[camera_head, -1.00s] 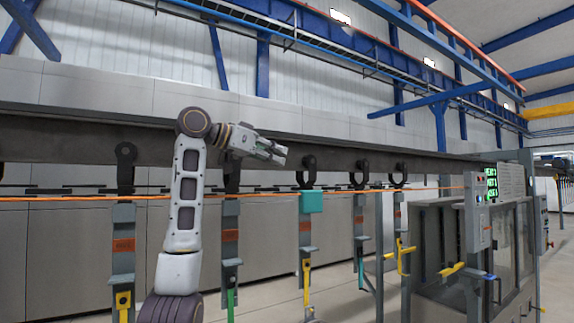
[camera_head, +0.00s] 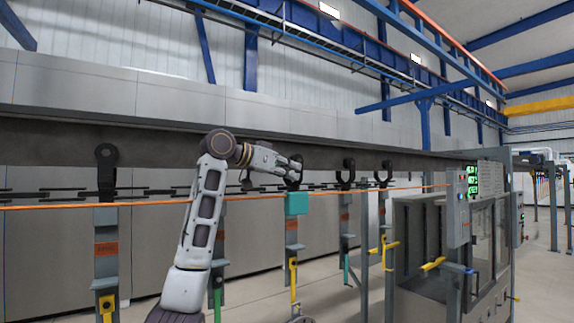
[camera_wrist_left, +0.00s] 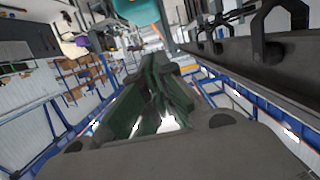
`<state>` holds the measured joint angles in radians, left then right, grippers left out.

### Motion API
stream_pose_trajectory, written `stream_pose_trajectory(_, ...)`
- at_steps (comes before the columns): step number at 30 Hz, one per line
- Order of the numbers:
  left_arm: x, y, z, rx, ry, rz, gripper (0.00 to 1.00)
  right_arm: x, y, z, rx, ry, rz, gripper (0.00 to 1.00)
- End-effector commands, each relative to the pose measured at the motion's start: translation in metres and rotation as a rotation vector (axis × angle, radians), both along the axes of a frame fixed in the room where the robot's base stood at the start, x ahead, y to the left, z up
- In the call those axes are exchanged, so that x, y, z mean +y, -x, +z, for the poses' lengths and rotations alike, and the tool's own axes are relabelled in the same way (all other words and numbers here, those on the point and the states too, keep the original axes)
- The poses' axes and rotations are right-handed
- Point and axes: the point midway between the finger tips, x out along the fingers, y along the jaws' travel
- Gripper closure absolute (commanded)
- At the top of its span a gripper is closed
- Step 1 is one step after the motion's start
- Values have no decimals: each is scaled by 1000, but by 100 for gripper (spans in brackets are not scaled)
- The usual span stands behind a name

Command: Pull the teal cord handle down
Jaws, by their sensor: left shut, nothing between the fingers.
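The teal cord handle (camera_head: 297,204) is a small block on the orange cord (camera_head: 390,189), which runs across the picture in front of the hooks. My left gripper (camera_head: 297,171) is shut and empty. In the head view its fingertips show just above the teal handle, with a small gap between them. In the left wrist view the teal handle (camera_wrist_left: 137,10) shows at the top edge, beyond the dark green fingers (camera_wrist_left: 160,98), and is partly cut off. My right gripper is not in view.
A dark overhead rail (camera_head: 60,142) carries several black hooks, one of them (camera_head: 106,165) at the left. Hanging plates with yellow or green parts are below. A control box (camera_head: 457,210) stands by a grey cabinet at the right.

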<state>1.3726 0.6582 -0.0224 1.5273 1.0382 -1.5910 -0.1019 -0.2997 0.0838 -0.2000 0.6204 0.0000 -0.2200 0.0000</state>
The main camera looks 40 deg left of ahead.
Motion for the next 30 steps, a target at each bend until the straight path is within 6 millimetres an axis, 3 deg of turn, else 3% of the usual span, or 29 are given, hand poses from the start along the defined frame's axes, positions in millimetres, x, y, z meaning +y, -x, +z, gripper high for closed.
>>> stream_pose_trajectory(13, 0, 0, -24, 1, 0, 0, 100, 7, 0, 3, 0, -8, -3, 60)
stream_pose_trajectory(30, 0, 1, -29, 0, 0, 0, 100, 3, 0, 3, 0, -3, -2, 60)
